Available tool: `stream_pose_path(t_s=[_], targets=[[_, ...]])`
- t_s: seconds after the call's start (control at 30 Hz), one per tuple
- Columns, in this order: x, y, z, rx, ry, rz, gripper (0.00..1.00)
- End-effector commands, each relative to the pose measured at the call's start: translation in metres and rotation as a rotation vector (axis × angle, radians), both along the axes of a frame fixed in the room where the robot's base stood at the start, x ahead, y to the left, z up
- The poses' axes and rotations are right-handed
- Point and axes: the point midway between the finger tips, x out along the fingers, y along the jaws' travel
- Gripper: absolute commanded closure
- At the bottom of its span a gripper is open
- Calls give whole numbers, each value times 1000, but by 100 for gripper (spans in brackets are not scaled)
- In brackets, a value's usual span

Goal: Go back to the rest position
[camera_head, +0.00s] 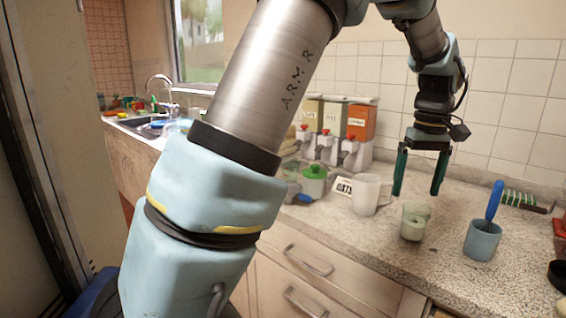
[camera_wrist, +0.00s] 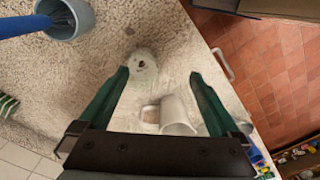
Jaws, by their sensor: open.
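My gripper (camera_head: 420,190) hangs above the counter with its two green fingers apart and nothing between them. Its fingertips also show in the wrist view (camera_wrist: 157,75). Below it in the head view stands a small glass (camera_head: 414,222) with pale contents, apart from the fingers. In the wrist view the glass (camera_wrist: 142,66) lies just beyond the fingertips, seen from above. A white mug (camera_head: 368,194) stands to the left of the glass. The mug also shows between the fingers in the wrist view (camera_wrist: 178,115), lower down on the counter.
A blue-grey cup (camera_head: 482,241) holding a blue-handled tool (camera_head: 494,200) stands to the right. Dispensers (camera_head: 335,140) stand along the tiled wall, with a green-lidded pot (camera_head: 314,180) before them. A striped item (camera_head: 524,201) lies at the back right. The air around my gripper looks free.

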Motion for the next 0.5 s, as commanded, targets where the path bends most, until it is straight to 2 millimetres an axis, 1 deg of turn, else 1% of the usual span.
stream_pose_path(t_s=[0.03,0.17,0.27,0.37,0.47,0.5], targets=[[5,9,-1,-1,0,6,2],[12,28,-5,-9,-2,1,2],[18,46,-9,-15,-4,-4,2],[24,68,-14,-23,-8,-9,2],[30,98,-20,-32,-15,-17,2],[32,111,-23,-35,-18,-21,2]])
